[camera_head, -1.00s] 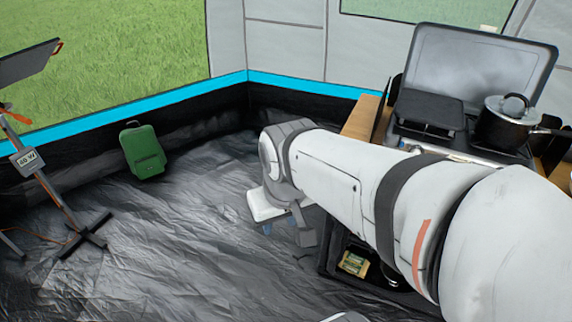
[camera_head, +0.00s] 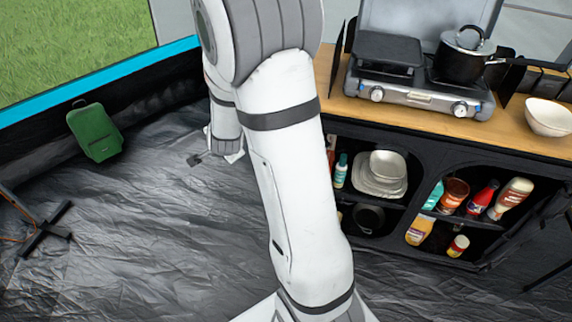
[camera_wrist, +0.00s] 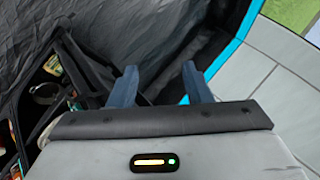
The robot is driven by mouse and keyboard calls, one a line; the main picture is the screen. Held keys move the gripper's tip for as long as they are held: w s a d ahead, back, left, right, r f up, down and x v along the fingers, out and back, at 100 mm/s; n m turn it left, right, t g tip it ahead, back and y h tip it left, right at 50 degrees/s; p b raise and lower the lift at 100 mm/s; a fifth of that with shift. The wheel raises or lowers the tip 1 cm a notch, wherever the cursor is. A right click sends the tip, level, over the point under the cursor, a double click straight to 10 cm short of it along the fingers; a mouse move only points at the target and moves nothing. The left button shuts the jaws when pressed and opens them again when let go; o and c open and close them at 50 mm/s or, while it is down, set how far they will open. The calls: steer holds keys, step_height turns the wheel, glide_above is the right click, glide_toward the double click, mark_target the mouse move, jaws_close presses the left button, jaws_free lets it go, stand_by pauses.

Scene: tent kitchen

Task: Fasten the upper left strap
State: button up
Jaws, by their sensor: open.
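I cannot make out an upper left strap for certain in either view. The black fabric kitchen cabinet (camera_head: 440,137) stands at the right in the head view, its arched front openings uncovered. In the wrist view the cabinet edge (camera_wrist: 85,72) shows at the left, with dark bands of fabric beside my gripper. My gripper (camera_wrist: 161,84) is open, its two blue-grey fingers apart with nothing between them. In the head view my arm hides part of the cabinet's left side, and the gripper's fingers are not clear there.
A gas stove (camera_head: 412,92) with a black pot (camera_head: 462,66) stands on the wooden top, beside a white bowl (camera_head: 548,118). The shelves hold bottles and dishes (camera_head: 380,178). The black floor (camera_head: 150,230) at left is mostly clear.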

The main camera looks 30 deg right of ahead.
steer(key=s+d+f+m+h+b, duration=0.1)
steer(key=d+f+m+h+b, duration=0.1)
steer(key=d+f+m+h, duration=0.65)
steer(key=s+d+f+m+h+b, duration=0.15)
steer(key=d+f+m, duration=0.35)
steer(key=f, duration=0.8)
steer(key=s+d+f+m+g+h+b, duration=0.2)
steer(key=s+d+f+m+h, duration=0.1)
steer(key=s+d+f+h, duration=0.3)
steer(key=shift+n+y, duration=0.25)
steer(key=shift+y, duration=0.45)
steer(key=x, duration=0.6)
steer(key=shift+s+r, duration=0.15)
steer(key=shift+r, duration=0.15)
steer(key=shift+c, duration=0.4)
jaws_close()
steer(key=shift+t, duration=0.3)
